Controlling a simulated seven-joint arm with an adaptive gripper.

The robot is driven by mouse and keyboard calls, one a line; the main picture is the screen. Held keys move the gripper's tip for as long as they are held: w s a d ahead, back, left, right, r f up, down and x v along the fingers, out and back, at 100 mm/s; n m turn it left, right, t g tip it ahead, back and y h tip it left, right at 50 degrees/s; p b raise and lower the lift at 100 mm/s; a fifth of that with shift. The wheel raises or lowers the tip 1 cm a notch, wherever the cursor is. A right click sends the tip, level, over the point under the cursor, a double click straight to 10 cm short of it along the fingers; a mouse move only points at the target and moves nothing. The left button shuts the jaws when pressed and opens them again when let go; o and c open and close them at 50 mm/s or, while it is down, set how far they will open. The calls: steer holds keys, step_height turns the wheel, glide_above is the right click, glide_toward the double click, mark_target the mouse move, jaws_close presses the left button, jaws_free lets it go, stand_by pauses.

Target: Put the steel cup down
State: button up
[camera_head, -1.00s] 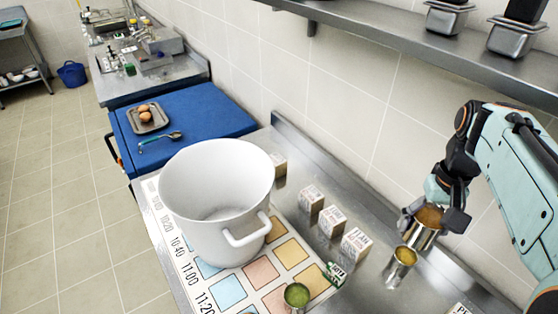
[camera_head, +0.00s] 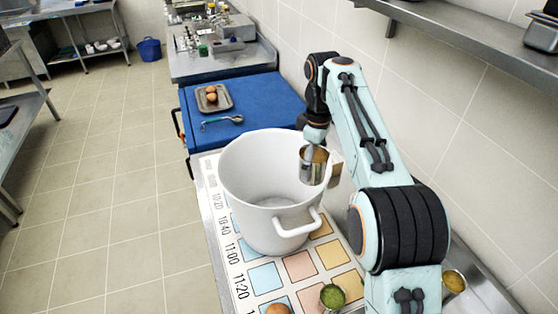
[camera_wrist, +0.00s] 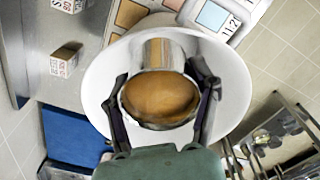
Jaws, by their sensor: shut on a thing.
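The steel cup (camera_head: 313,166) is held by my gripper (camera_head: 318,150) just above the right rim of the large white pot (camera_head: 262,180) in the head view. In the wrist view the cup (camera_wrist: 161,112) sits between the two dark fingers of my gripper (camera_wrist: 162,100), which are shut on it. An orange-brown content fills its mouth. The pot (camera_wrist: 100,75) lies behind and below the cup there. The pot's inside looks pale and empty in the head view.
The pot stands on a mat with coloured squares (camera_head: 265,276). A cup with green content (camera_head: 332,296) and a round brown item (camera_head: 277,309) are at the front. Another cup (camera_head: 454,282) is right of my arm. A blue surface (camera_head: 260,100) with a tray (camera_head: 214,99) lies behind.

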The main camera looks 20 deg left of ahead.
steer(key=a+f+n, duration=0.4)
steer(key=a+f, duration=0.4)
steer(key=a, duration=0.1)
steer(key=shift+n, duration=0.7)
steer(key=f, duration=0.4)
steer(key=a+f, duration=0.1)
steer(key=f, duration=0.4)
steer(key=a+f, duration=0.1)
steer(key=f, duration=0.3)
steer(key=shift+s+f, duration=0.1)
steer(key=shift+f, duration=2.4)
steer(key=shift+f, duration=0.15)
steer(key=o, duration=1.2)
steer(key=shift+o, duration=0.2)
step_height(320, 180, up, 12)
steer(key=shift+r, duration=0.2)
